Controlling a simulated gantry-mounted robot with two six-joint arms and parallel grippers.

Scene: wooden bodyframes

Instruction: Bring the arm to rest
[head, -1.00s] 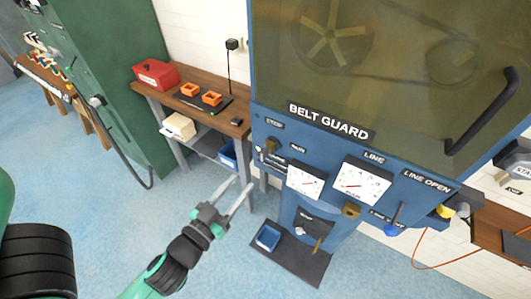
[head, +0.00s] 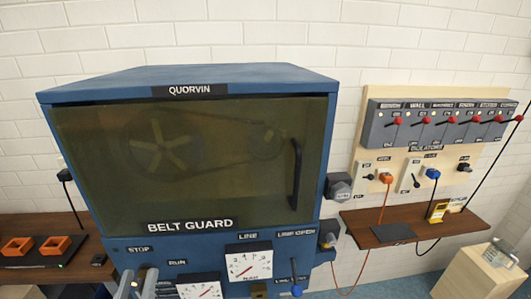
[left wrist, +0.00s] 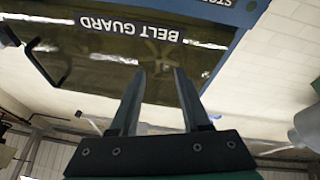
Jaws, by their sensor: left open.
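My left gripper (head: 137,275) shows only its fingertips at the bottom edge of the head view, in front of the lower left of the blue machine (head: 200,77). In the left wrist view the two fingers of the left gripper (left wrist: 160,72) are apart with nothing between them. The machine's tinted belt guard (head: 215,195) is behind the fingers there, with its lettering upside down. Most of my left arm is outside the head view. My right gripper shows in neither view.
A wooden bench with orange blocks (head: 55,245) stands left of the machine. On the right, an isolator board (head: 350,150) with several red-knobbed levers hangs above a wooden shelf (head: 375,230). Orange and black cables hang there. A pale wooden box (head: 465,280) stands at lower right.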

